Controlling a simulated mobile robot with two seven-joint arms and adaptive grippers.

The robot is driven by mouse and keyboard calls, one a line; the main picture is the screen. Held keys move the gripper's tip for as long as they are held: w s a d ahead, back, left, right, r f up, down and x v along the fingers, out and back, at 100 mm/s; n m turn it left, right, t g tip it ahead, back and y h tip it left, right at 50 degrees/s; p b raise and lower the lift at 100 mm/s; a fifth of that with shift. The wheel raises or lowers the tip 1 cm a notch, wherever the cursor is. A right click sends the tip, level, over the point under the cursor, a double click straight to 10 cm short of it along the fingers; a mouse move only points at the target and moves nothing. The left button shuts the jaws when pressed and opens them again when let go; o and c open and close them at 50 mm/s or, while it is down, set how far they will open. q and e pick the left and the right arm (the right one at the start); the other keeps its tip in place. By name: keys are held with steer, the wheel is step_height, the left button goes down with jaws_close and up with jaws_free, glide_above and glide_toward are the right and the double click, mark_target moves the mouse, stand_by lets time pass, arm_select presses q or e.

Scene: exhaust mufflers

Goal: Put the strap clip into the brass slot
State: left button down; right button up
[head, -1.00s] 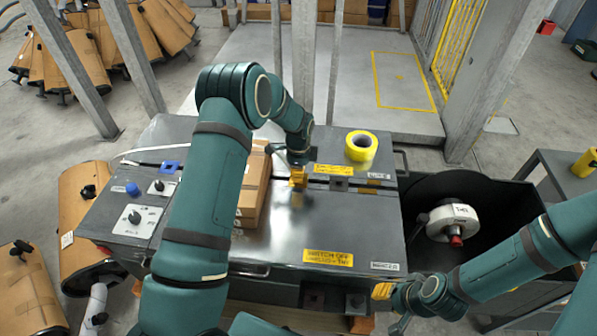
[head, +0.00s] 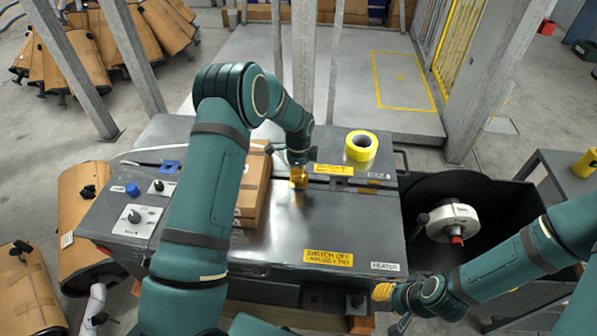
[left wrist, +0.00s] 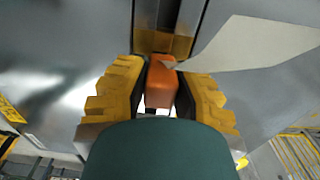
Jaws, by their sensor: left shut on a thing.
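My left gripper (head: 299,178) is low over the grey machine's top, beside the brown carton. In the left wrist view its yellow fingers (left wrist: 163,98) are shut on the orange strap clip (left wrist: 161,85), one on each side. The brass slot (left wrist: 178,44) lies directly beyond the clip's far end, with a dark opening in its middle. The clip's tip overlaps the slot's near edge; I cannot tell whether it is inside. A pale strap (left wrist: 255,47) runs from the clip to the right. My right gripper (head: 383,291) is at the machine's front right corner; its fingers are too small to judge.
The carton (head: 252,190) stands left of the left gripper. A yellow tape roll (head: 361,145) lies on the machine (head: 350,220) behind right. A white reel (head: 453,222) sits in a black bin at right. The machine's front right top is clear.

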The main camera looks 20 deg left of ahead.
arm_select(q)
steer(key=shift+f, duration=0.45)
steer(key=c, duration=0.8)
jaws_free()
steer(key=shift+r, duration=0.1)
step_height(320, 180, up, 12)
steer(key=shift+f, duration=0.1)
